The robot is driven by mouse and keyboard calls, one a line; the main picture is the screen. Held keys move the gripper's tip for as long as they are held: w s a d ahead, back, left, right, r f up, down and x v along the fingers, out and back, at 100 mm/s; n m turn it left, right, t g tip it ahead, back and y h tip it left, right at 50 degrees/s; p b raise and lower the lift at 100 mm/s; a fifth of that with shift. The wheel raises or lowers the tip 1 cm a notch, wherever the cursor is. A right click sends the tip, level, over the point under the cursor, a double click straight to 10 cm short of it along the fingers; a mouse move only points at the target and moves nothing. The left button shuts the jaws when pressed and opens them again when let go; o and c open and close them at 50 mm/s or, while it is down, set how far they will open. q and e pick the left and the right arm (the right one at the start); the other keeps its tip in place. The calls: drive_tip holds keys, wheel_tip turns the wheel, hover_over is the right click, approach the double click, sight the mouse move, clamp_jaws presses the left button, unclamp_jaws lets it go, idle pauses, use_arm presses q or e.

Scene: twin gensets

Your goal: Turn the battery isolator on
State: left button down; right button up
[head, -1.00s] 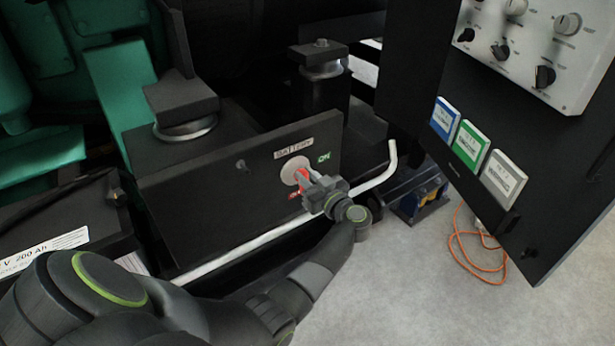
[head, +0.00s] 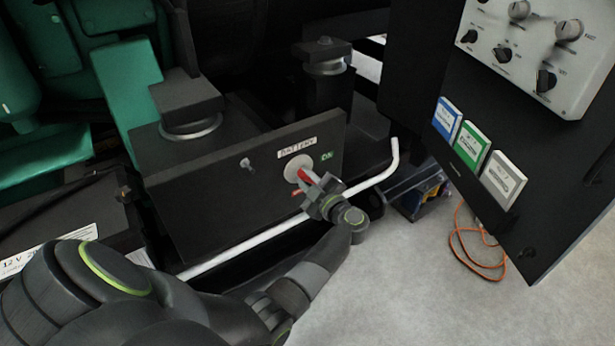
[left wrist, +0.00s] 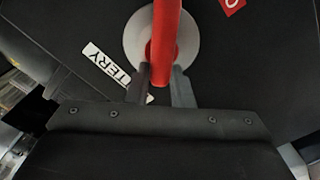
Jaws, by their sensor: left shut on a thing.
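The battery isolator is a pale round disc (head: 296,167) with a red handle (head: 304,175) on a black panel (head: 215,195). A "BATTERY" label (head: 297,147) is above it, a green "ON" label (head: 327,156) to its upper right, and a small red label (head: 298,192) below. My left gripper (head: 316,188) is at the handle, its fingers closed around it. In the left wrist view the red handle (left wrist: 164,45) passes between the two fingers (left wrist: 160,88) in front of the disc (left wrist: 135,42). My right gripper is not in view.
A pale bent rail (head: 375,178) runs in front of the panel, below my left wrist. A dark control panel (head: 480,130) with knobs and coloured cards stands at the right. An orange cable (head: 455,245) lies on the open grey floor.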

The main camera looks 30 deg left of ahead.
use_arm(q)
drive_tip(key=shift+s+f+n, duration=0.1)
drive_tip(key=shift+f+n, duration=0.15)
drive_tip(key=shift+n, duration=0.75)
drive_tip(key=shift+s+a+f+n+b, duration=0.15)
drive_tip(key=shift+n+b, duration=0.45)
drive_tip(key=shift+n, duration=0.6)
drive_tip(key=shift+d+f+n+b, duration=0.15)
drive_tip(key=shift+n+b, duration=0.4)
drive_tip(key=shift+n, duration=0.65)
drive_tip(key=shift+s+a+f+n+b, duration=0.1)
drive_tip(key=shift+f+n+b, duration=0.15)
drive_tip(key=shift+n+b, duration=0.65)
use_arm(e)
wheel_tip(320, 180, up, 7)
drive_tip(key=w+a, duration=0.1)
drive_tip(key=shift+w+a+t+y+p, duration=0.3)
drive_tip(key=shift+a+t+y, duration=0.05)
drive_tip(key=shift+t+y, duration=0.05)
use_arm(q)
drive_tip(key=shift+n, duration=0.3)
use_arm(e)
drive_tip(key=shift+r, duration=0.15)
use_arm(q)
drive_tip(key=c, duration=1.3)
unclamp_jaws()
